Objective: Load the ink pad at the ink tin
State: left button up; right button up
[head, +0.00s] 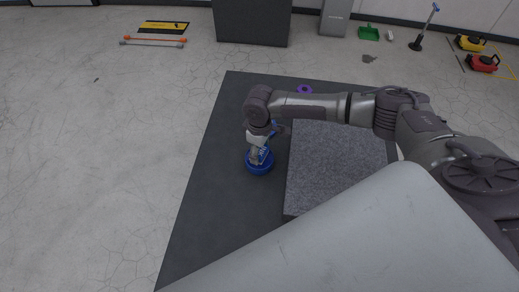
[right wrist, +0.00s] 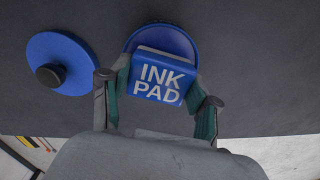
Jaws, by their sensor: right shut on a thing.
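My right gripper (head: 261,150) points down over a round blue tin (head: 260,168) on the dark mat. In the right wrist view the gripper (right wrist: 160,92) is shut on the blue ink pad (right wrist: 163,78), its fingers on both sides of the block labelled INK PAD. The round blue tin (right wrist: 160,35) shows behind the pad. I cannot tell whether the pad touches the ink. A blue disc with a dark knob (right wrist: 75,50), seemingly the lid, lies beside the tin; in the head view it is mostly hidden by the gripper. My left gripper is out of view.
A speckled granite bed (head: 335,170) lies right of the tin on the dark mat (head: 215,190), under my right arm. A purple ring (head: 304,89) lies at the mat's far side. A dark cabinet (head: 252,22) stands beyond. The mat left of the tin is clear.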

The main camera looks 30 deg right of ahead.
jog(key=shift+f+b, duration=0.3)
jog(key=shift+f, duration=0.4)
dwell(0.7)
jog(key=o, duration=1.1)
jog(key=c, duration=0.4)
jog(key=shift+o, duration=0.2)
jog(key=shift+r+p, duration=0.1)
jog(key=shift+p, duration=0.4)
jog(key=c, duration=0.9)
